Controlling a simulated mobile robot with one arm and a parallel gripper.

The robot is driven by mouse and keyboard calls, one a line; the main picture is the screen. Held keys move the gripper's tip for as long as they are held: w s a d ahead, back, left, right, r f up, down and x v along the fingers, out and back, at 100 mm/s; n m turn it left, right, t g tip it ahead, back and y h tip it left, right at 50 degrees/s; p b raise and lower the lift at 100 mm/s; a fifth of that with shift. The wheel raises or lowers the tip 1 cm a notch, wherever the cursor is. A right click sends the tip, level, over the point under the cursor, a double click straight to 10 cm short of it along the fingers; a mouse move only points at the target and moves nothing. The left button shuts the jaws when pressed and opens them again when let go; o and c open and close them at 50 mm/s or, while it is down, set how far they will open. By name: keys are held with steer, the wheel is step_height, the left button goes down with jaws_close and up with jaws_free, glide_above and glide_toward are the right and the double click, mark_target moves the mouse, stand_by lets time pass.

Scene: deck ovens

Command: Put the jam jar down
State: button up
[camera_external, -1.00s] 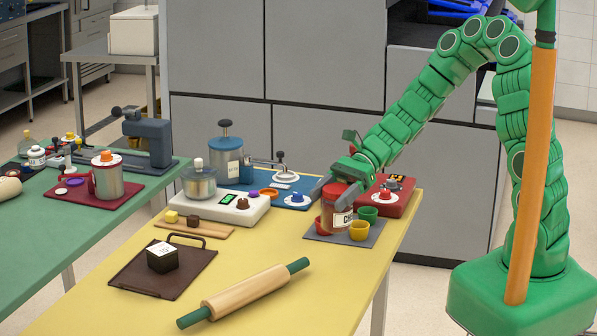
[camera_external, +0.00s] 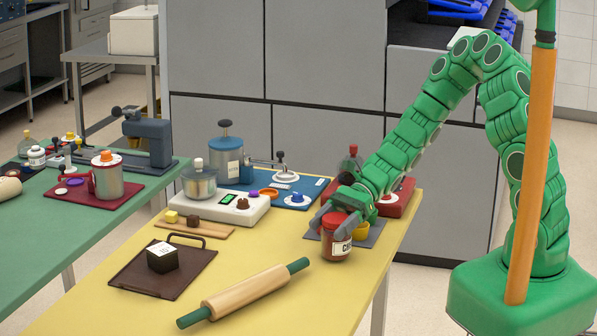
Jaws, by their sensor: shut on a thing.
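The jam jar (camera_external: 336,243) has a red lid, dark red contents and a pale label with dark letters partly in view. It is upright at the front left of the grey mat, over the yellow table (camera_external: 260,222). My gripper (camera_external: 336,218) is shut on the jar near its lid, coming from the upper right. I cannot tell whether the jar's base touches the table or is just above it. The grey mat (camera_external: 368,240) is partly hidden behind the jar and my gripper.
A yellow cup (camera_external: 361,232) stands on the mat close to the jar. A red machine (camera_external: 398,204) is behind. A rolling pin (camera_external: 245,292) and a dark tray (camera_external: 135,281) with a dark labelled cube lie left. Bare tabletop lies between jar and rolling pin.

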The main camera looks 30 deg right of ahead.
steer(key=shift+f, duration=0.25)
steer(key=o, duration=1.4)
steer(key=shift+r, duration=0.15)
steer(key=shift+v, duration=6)
steer(key=s+d+r+n+t+h, duration=0.1)
steer(key=s+d+r+n+h, duration=0.3)
steer(key=d, duration=0.5)
steer(key=s+d+r+n+h, duration=0.4)
steer(key=s+d+r+n, duration=0.1)
steer(key=s+d, duration=0.4)
steer(key=s+d+r+n+t+h, duration=0.1)
steer(key=s+d+r+n+h, duration=0.3)
steer(key=d, duration=0.5)
steer(key=shift+s+r+n+t+h, duration=0.2)
steer(key=shift+s+r+n, duration=0.1)
steer(key=shift+s, duration=0.35)
steer(key=shift+s+r+n+t+h, duration=0.1)
steer(key=shift+s+r+n+h, duration=0.15)
steer(key=shift+s, duration=0.4)
